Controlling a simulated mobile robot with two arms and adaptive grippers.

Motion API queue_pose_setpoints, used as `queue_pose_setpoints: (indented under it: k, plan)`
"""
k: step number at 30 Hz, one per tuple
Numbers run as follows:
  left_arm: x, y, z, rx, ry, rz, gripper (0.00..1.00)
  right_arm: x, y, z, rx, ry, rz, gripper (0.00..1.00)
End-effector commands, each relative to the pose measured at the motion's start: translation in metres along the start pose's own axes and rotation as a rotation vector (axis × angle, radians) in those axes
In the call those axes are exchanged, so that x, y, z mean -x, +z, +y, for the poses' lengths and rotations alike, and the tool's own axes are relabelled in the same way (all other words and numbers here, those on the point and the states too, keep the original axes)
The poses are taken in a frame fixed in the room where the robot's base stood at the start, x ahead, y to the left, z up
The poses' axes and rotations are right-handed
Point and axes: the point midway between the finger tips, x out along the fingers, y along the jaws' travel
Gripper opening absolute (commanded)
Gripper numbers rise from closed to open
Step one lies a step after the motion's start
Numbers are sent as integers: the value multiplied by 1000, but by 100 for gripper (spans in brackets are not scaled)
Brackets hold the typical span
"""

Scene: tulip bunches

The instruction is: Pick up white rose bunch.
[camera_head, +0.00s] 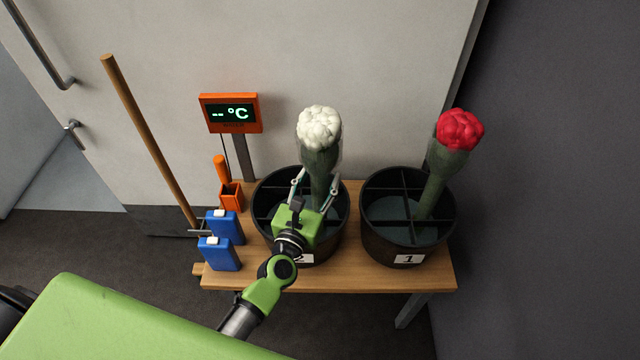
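The white rose bunch (320,129), with a pale round head on a dark green wrapped stem, stands nearly upright in the left black bucket (262,212). My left gripper (318,181) reaches over this bucket from the lower left. Its two fingers are spread, one on each side of the stem below the head. A gap shows beside the stem, and I see no clear grip. The lower stem is partly hidden behind the gripper. My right gripper is not in view.
A red bunch (460,130) leans right in the right bucket (405,250), labelled 1. Both buckets stand on a wooden bench (350,279). Blue boxes (219,254), an orange holder (231,196), a thermometer display (231,113) and a wooden pole (150,140) are at left.

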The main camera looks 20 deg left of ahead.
Motion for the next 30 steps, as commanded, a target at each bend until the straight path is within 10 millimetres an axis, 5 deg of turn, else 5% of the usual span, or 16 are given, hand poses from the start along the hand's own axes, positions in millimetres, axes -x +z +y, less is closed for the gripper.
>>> queue_pose_setpoints:
  k: [10,15,30]
  plan:
    - [-9,-1,0,0,0,1,44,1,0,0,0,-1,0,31]
    - [-9,-1,0,-1,0,1,0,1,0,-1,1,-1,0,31]
    - [-9,12,0,0,0,-2,0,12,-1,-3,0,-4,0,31]
